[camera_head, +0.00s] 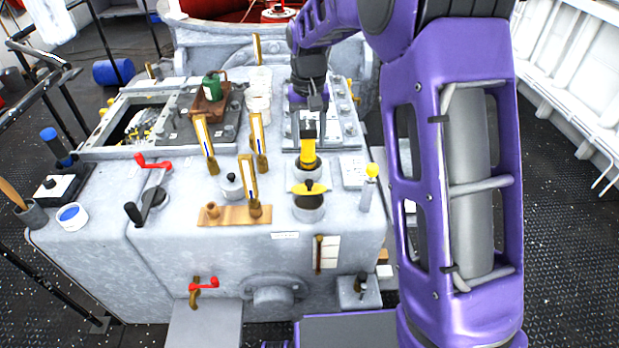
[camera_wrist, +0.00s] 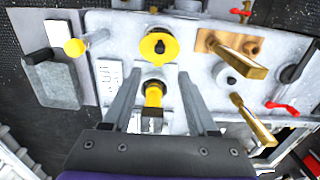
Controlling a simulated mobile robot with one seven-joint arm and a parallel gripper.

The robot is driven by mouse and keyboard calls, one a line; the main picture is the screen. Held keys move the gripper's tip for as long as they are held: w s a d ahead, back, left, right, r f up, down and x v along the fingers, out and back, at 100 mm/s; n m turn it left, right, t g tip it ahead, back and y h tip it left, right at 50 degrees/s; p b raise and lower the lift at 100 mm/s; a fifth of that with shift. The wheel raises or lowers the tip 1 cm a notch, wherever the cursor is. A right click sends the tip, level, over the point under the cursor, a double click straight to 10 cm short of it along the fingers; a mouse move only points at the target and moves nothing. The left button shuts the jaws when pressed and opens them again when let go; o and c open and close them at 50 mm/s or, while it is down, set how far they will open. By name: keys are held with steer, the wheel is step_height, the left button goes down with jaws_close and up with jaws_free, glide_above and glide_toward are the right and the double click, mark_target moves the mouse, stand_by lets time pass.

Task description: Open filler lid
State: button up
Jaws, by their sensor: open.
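A yellow lid with a black knob (camera_head: 310,187) covers a short round grey neck near the front of the grey machine's top. It also shows as a yellow disc in the wrist view (camera_wrist: 158,46). Behind it, a narrow yellow piece (camera_head: 308,152) stands up from a second round neck, with a dark block at its end. In the wrist view this yellow piece (camera_wrist: 153,94) appears between my fingers, apart from both. Which of the two is the filler lid, I cannot tell. My gripper (camera_wrist: 153,92) is open and empty. In the head view my gripper (camera_head: 309,104) is above the rear neck.
Brass levers (camera_head: 249,185) stand left of the necks; one is on a wooden plate. A yellow-knobbed post (camera_head: 371,172) stands to the right. A red-handled crank (camera_head: 153,162), white cups (camera_head: 258,95) and a small pot (camera_head: 232,184) are farther left.

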mark_target(309, 181)
step_height(309, 181, down, 13)
steer(key=shift+r+b, duration=0.1)
steer(key=shift+b, duration=0.4)
jaws_close()
stand_by(1.2)
